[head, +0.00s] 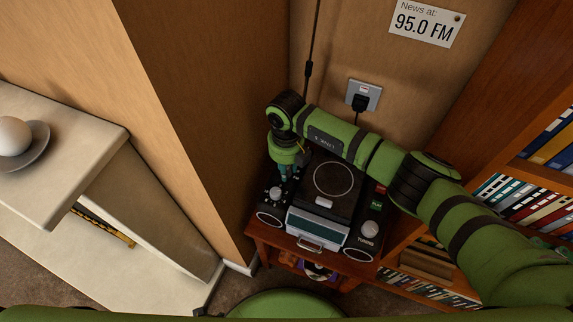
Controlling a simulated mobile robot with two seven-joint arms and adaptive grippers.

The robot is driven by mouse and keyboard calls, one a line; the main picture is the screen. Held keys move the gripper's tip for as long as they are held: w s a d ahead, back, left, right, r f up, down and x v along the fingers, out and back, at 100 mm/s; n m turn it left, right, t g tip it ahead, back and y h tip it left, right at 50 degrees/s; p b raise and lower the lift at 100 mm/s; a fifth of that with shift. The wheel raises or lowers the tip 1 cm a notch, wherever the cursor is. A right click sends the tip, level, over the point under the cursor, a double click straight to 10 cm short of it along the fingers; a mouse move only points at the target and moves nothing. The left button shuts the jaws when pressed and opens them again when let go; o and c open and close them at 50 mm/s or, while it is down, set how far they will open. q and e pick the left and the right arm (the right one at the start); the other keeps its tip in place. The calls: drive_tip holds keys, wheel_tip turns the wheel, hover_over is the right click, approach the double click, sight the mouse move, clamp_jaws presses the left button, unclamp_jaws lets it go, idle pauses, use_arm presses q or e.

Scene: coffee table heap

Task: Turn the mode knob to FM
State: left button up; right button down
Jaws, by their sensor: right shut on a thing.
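The black radio (333,205) stands on a small red-brown table, with a round disc on top and a pale front panel. My right gripper (288,174) points down onto the radio's back left part. It is shut on what appears to be the mode knob, which its fingers mostly hide; the knob's setting and label cannot be read. A silver knob (276,193) shows just in front of the gripper on the left side. The tuning knob (369,229) is at the front right, apart from the gripper. My left gripper is out of view.
A wall socket (363,94) with a black plug is behind the radio. A note (426,22) reads "News at: 95.0 FM". A brown panel (195,100) stands close on the left, and a bookcase (500,160) on the right. An antenna (309,70) rises at the back.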

drive_tip(key=shift+m, duration=0.9)
drive_tip(key=m+p, duration=0.2)
drive_tip(key=m, duration=0.4)
drive_tip(key=shift+r+m+p, duration=0.1)
drive_tip(key=shift+m+p, duration=0.3)
drive_tip(key=shift+m, duration=0.3)
drive_tip(key=shift+m+p, duration=0.35)
drive_tip(key=shift+m, duration=0.45)
drive_tip(key=shift+m+p, duration=0.55)
drive_tip(key=shift+m, duration=0.95)
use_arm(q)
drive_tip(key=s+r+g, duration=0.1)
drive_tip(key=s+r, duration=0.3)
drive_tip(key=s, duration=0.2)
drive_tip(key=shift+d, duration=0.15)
use_arm(e)
drive_tip(key=shift+m, duration=0.3)
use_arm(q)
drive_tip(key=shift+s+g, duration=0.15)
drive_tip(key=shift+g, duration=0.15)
